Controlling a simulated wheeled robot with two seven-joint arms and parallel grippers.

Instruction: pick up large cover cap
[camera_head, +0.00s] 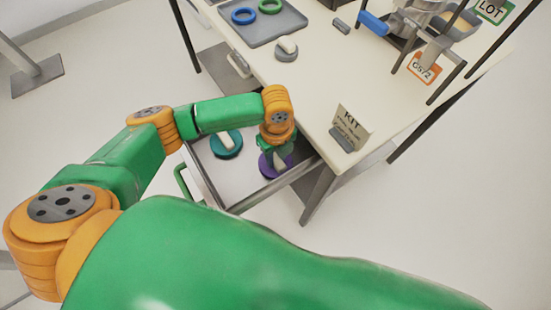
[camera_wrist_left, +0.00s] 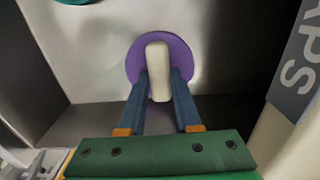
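A purple round cap (camera_head: 266,167) with a pale upright handle lies in the open drawer (camera_head: 204,180) under the table. It also shows in the left wrist view (camera_wrist_left: 135,62), flat on the drawer floor. My left gripper (camera_wrist_left: 159,75) has its two blue fingers on either side of the pale handle (camera_wrist_left: 158,55), with no clear gap showing. In the head view my left gripper (camera_head: 274,152) reaches down over the purple cap and partly hides it. A teal round cap (camera_head: 227,147) with a pale handle lies beside it in the drawer. My right gripper is out of view.
The table edge (camera_head: 290,118) is close to my left wrist. A KIT card (camera_head: 350,128) stands near its corner. On top are a grey tray (camera_head: 262,30) with blue and green rings, a grey capped piece (camera_head: 286,49) and a rack.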

